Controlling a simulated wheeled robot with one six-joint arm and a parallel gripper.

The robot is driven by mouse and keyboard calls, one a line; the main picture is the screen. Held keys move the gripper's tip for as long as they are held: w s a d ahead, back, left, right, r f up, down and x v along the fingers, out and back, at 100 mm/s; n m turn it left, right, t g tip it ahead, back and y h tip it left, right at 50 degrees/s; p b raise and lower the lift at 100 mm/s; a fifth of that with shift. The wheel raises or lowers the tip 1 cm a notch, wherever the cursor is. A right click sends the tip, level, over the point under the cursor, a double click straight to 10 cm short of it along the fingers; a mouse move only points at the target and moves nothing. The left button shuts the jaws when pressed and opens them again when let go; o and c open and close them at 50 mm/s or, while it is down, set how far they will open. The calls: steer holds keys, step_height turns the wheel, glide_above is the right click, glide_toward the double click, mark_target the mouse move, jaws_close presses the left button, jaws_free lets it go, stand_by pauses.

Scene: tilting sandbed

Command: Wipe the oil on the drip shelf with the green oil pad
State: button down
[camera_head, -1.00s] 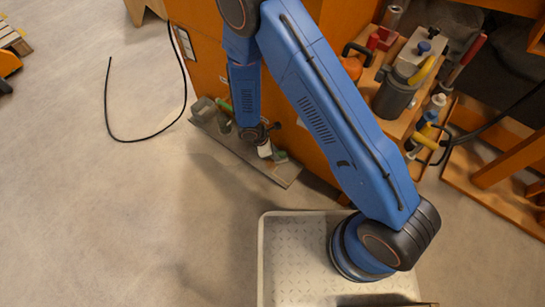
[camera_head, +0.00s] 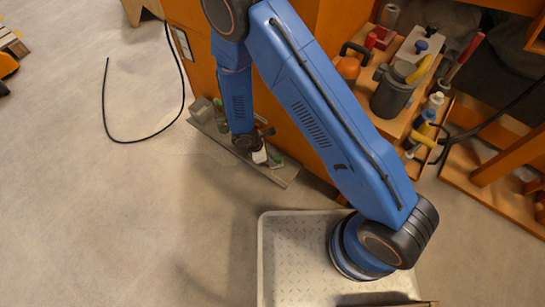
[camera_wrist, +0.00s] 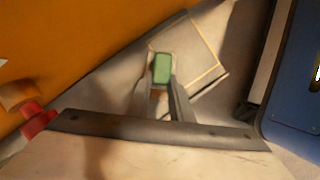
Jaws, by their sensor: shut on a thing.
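The green oil pad (camera_wrist: 162,68) is between the fingertips of my gripper (camera_wrist: 163,84) in the wrist view, and the gripper is shut on it. In the head view, my gripper (camera_head: 260,155) is low over the right half of the grey drip shelf (camera_head: 282,176), on the orange cabinet's side. A small green patch of the pad (camera_head: 276,161) shows beside it. The wrist view also shows the shelf, with a thin yellowish outline (camera_wrist: 213,72) just right of the pad. I cannot tell whether the pad touches the shelf. No oil can be made out clearly.
A grey-green container (camera_head: 202,108) stands at the shelf's left end. The orange cabinet (camera_head: 290,110) rises close behind the shelf. A black cable (camera_head: 150,136) lies on the floor at left. Tools and bottles fill a wooden rack (camera_head: 402,122) at right.

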mark_target(275, 153)
steer(key=shift+s+a+f, duration=0.1)
steer(key=shift+s+a, duration=1)
steer(key=shift+s, duration=0.3)
steer(key=shift+w+d, duration=0.5)
steer(key=shift+w, duration=0.2)
steer(key=shift+w+d, duration=0.5)
steer(key=shift+w, duration=0.2)
steer(key=shift+w+d, duration=1.1)
steer(key=shift+w, duration=0.3)
step_height(275, 153, up, 6)
steer(key=shift+w, duration=0.1)
